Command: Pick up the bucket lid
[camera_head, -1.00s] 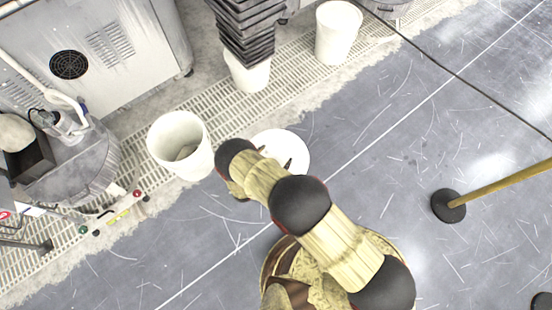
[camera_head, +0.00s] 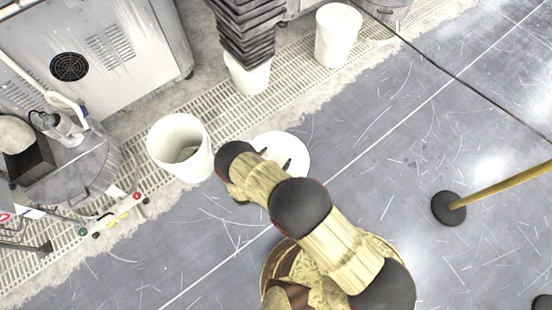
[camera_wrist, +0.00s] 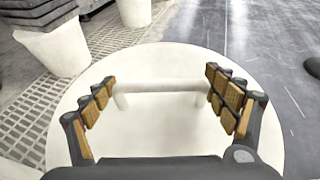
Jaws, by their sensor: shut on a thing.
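The bucket lid (camera_head: 297,146) is a round white disc, partly hidden behind my arm in the head view. In the wrist view the lid (camera_wrist: 165,135) fills the middle, with a raised white bar handle (camera_wrist: 160,86) across it. My gripper (camera_wrist: 161,90) has one padded finger at each end of this handle and is shut on it. In the head view my gripper (camera_head: 276,163) shows only as dark fingertips over the lid. I cannot tell whether the lid is clear of the floor. An open white bucket (camera_head: 181,147) stands just left of the lid.
A white bucket under stacked dark trays (camera_head: 248,75) and another white bucket (camera_head: 338,35) stand at the back on the floor grating. A yellow pole on a round black base (camera_head: 447,207) is at the right. The grey floor on the right is mostly clear.

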